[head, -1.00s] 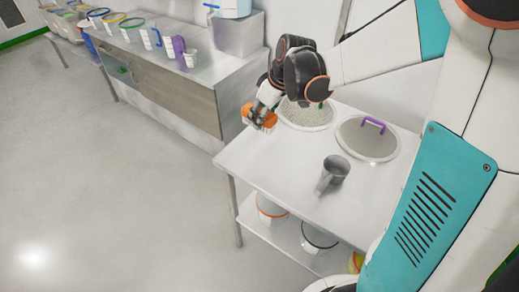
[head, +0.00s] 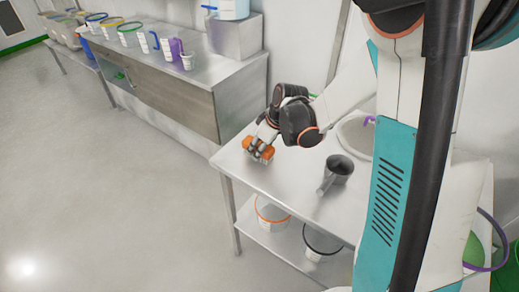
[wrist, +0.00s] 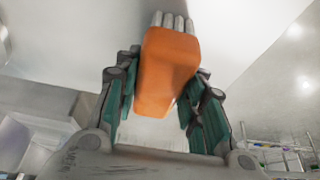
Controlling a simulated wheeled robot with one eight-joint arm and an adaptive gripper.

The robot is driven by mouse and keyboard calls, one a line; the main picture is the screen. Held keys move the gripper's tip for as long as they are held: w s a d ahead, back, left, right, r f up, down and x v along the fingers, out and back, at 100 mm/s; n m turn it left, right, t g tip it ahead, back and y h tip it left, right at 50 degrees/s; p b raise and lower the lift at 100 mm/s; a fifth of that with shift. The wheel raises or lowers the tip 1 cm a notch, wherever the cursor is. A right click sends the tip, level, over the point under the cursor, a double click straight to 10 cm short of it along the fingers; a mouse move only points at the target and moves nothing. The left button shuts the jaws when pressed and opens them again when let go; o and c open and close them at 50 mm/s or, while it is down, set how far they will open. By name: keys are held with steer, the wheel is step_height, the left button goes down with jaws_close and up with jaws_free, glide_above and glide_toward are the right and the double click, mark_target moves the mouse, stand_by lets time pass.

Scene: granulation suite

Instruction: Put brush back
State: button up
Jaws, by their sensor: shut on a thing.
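An orange brush (head: 259,149) is between the fingers of my gripper (head: 264,138), above or at the left end of the steel table (head: 290,190). The wrist view shows the orange brush block (wrist: 168,70) between the green finger pads of my gripper (wrist: 160,100), with pale bristle tufts at its far end. My gripper is shut on the brush. I cannot tell whether the brush touches the table.
Buckets (head: 271,214) sit on the lower shelf. A long counter (head: 170,80) with jugs stands at the back left.

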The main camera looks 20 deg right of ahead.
steer(key=shift+r, duration=0.1)
steer(key=o, duration=0.9)
steer(key=p+v, duration=0.4)
steer(key=v, duration=0.8)
